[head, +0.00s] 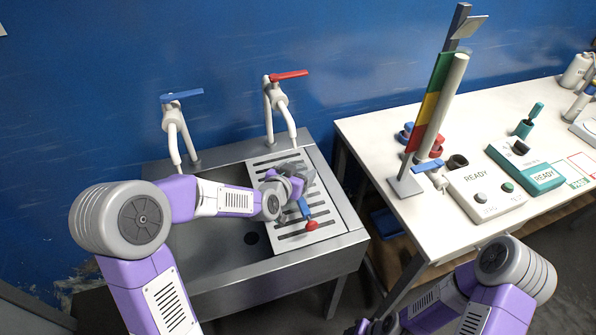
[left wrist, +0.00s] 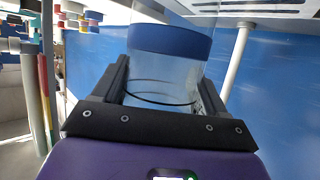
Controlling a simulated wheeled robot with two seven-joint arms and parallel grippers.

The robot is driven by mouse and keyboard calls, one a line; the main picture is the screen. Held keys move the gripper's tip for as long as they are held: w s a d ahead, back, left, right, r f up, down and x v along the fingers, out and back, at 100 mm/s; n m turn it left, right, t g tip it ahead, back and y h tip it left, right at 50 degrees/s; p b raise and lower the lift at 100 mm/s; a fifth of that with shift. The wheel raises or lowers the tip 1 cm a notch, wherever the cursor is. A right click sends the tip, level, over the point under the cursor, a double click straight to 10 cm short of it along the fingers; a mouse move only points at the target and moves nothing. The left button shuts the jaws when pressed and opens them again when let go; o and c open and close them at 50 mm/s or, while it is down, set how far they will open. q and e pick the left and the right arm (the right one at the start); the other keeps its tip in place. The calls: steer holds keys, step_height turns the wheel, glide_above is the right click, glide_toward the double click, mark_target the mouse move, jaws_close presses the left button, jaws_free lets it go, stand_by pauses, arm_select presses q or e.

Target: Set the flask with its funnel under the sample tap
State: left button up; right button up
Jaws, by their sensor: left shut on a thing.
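My left gripper (head: 290,187) is over the slotted drainboard of the sink, pointing away from the left arm. In the left wrist view it is shut on a clear glass vessel, the flask (left wrist: 160,78), which has a wide blue band (left wrist: 170,42). In the head view the flask is mostly hidden by the gripper, and I cannot make out its funnel. A blue piece with a red end (head: 311,225) shows just in front of the gripper; I cannot tell what it belongs to. A small blue-handled tap (head: 428,165) is low on the tall column.
The steel sink (head: 345,240) has a blue-lever faucet (head: 172,125) and a red-lever faucet (head: 283,110) behind it. The white table (head: 375,140) on the right bears the colour-banded column (head: 433,100), a READY box (head: 478,190) and a teal instrument (head: 530,168). A gap separates sink and table.

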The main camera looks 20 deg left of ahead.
arm_select(q)
steer(key=o, duration=1.8)
steer(key=shift+s, duration=0.1)
steer(key=v, duration=0.7)
steer(key=shift+s+p, duration=0.2)
steer(key=shift+p, duration=0.1)
steer(key=shift+r, duration=0.1)
